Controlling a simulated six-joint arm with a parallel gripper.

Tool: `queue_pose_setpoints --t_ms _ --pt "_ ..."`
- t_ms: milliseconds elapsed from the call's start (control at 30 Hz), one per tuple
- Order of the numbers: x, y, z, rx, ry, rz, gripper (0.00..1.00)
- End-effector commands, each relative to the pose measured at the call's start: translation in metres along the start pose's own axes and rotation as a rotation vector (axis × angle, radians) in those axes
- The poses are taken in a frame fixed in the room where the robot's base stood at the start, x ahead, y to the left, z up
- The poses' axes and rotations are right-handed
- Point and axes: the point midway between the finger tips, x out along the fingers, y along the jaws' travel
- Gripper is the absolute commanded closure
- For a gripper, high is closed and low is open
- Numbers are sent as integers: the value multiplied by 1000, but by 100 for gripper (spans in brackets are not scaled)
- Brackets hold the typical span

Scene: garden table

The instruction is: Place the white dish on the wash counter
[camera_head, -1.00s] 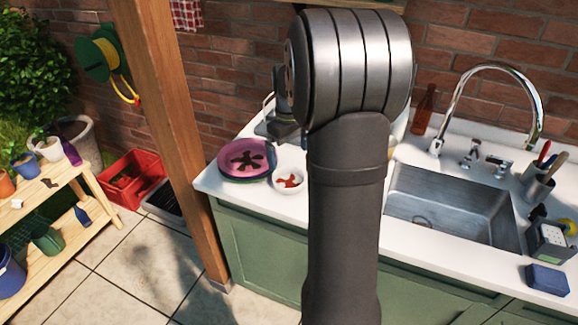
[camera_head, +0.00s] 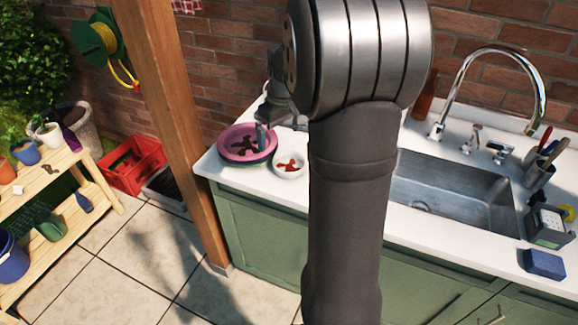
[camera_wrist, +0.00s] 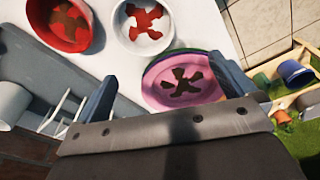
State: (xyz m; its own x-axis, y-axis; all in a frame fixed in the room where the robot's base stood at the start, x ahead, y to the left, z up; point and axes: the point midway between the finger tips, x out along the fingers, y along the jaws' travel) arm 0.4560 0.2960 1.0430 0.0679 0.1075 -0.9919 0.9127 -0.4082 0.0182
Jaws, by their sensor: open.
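The white dish (camera_head: 290,167) is a small round bowl with a red-brown patch inside. It sits on the white wash counter (camera_head: 262,182), just right of a pink plate (camera_head: 236,143) with a dark patch. In the wrist view the white dish (camera_wrist: 125,40) lies beyond my fingertips, between a red bowl (camera_wrist: 84,38) and the pink plate. My gripper (camera_wrist: 165,85) is open and empty. In the head view my gripper (camera_head: 264,122) is over the pink plate's right side; I cannot tell whether it touches. My arm hides the counter's middle.
The pink plate lies on a stack with a green rim. A steel sink (camera_head: 455,190) with a tall tap (camera_head: 540,95) is to the right. A wooden post (camera_head: 175,120) stands left of the counter. A white wire rack (camera_wrist: 62,112) shows in the wrist view.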

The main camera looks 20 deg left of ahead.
Motion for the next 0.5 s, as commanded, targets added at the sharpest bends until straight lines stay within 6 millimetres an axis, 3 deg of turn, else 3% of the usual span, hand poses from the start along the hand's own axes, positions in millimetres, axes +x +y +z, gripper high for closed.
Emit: queue_pose_setpoints --t_ms 267,500 --pt "38 -57 -8 126 309 53 0" --pt "52 -88 12 289 554 131 0"
